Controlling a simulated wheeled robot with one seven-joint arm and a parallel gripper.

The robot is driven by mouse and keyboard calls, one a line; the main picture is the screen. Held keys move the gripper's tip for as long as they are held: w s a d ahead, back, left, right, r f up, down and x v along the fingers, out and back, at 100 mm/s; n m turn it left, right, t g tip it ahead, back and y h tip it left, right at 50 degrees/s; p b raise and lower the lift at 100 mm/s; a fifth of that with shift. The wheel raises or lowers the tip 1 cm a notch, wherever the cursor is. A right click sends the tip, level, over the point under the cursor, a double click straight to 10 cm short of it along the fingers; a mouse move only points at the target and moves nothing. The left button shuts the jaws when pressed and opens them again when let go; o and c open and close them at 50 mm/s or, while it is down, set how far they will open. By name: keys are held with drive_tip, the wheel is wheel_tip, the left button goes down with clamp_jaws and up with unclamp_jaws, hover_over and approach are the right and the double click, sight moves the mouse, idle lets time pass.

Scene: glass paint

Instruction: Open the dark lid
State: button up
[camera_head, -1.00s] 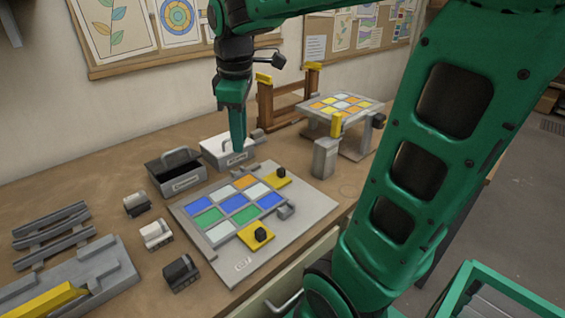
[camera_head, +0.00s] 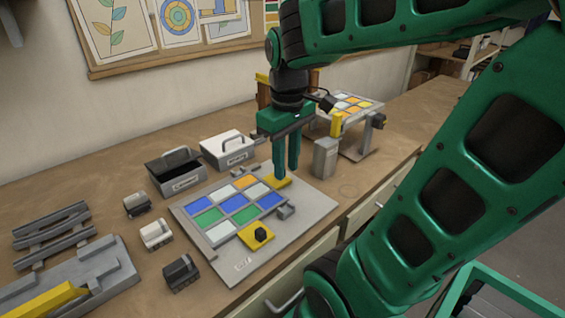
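A grey box with a dark top (camera_head: 176,163) stands on the bench left of the middle, with a raised grey handle (camera_head: 181,156) and a pale label on its front. I cannot tell whether its dark top is a lid or an open inside. A similar box with a white top (camera_head: 228,142) stands to its right. My gripper (camera_head: 286,174) points down well to the right of both boxes, at the far right yellow pad of the glass panel. Its two fingers are apart, with no object visible between them. They hide the pad's black knob; contact is unclear.
The panel board (camera_head: 310,212) with coloured panes lies in front of the boxes. A grey block (camera_head: 325,157) and a stand with coloured panes (camera_head: 352,105) are right of my gripper. Several small dark and white items line the board's left. Grey racks (camera_head: 50,232) are far left.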

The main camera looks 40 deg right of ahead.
idle(0.4)
wheel_tip(320, 180, up, 12)
drive_tip(key=n+g, duration=0.1)
drive_tip(key=n, duration=1.6)
hover_over(171, 153)
drive_tip(key=w+d, duration=0.1)
drive_tip(key=shift+y, duration=0.3)
wheel_tip(171, 153, down, 10)
drive_tip(key=shift+s+d+f, duration=0.1)
drive_tip(key=shift+d+f, duration=0.05)
drive_tip(key=shift+f, duration=0.1)
drive_tip(key=shift+c, duration=0.2)
clamp_jaws()
drive_tip(key=shift+d, duration=0.15)
